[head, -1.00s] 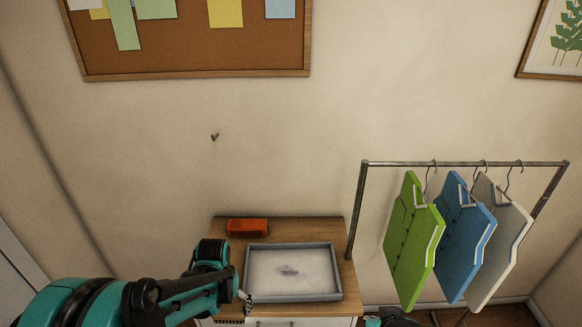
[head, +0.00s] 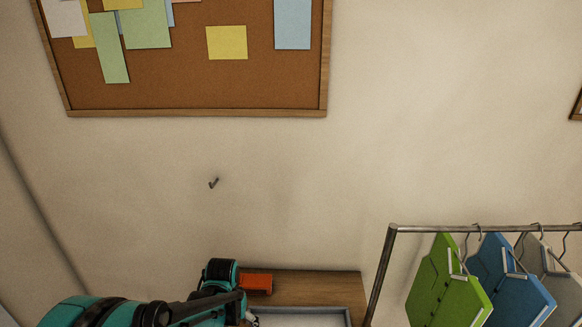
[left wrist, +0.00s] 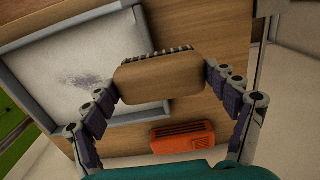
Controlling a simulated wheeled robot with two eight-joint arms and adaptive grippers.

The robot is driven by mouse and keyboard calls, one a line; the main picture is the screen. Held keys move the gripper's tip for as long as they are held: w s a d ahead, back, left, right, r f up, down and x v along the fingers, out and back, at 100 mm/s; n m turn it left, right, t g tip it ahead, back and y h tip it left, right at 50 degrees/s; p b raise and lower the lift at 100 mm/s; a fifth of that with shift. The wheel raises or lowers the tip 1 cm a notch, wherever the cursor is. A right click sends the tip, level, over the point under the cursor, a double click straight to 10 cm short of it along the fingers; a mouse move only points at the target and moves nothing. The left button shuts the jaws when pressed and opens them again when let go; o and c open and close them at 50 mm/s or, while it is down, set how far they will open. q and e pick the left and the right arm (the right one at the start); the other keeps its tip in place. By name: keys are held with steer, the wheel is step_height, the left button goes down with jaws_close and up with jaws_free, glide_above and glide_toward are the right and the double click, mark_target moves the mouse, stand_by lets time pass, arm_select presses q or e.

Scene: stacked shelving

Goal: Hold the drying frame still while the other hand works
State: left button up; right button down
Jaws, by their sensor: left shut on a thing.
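A shallow grey-rimmed frame (head: 300,311) with a pale panel lies on the wooden cabinet top. Only its far part shows in the head view. In the left wrist view the frame (left wrist: 145,113) has a dark smudge on its panel. My left gripper (left wrist: 160,85) is shut on a wooden block with dark bristles, a brush (left wrist: 158,80), over the frame's edge. Whether the brush touches the frame is unclear. In the head view the left gripper (head: 250,318) is mostly cut off. A metal clothes rack (head: 383,270) stands to the right. My right gripper is out of view.
An orange slotted box (head: 257,283) lies on the cabinet top (head: 325,283) behind the frame. Green (head: 445,290), blue and pale garments hang on the rack. A corkboard (head: 170,85) and a small hook (head: 213,183) are on the wall.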

arm_select(q)
steer(key=shift+w, duration=0.15)
steer(key=shift+w+d, duration=0.1)
steer(key=shift+d, duration=0.2)
steer(key=w+d+f, duration=0.1)
steer(key=d, duration=0.7)
steer(key=w+d+f, duration=0.1)
steer(key=w+d, duration=0.1)
steer(key=d, duration=0.7)
steer(key=shift+s+d+f, duration=0.1)
steer(key=shift+s+f, duration=0.05)
steer(key=shift+f, duration=1.85)
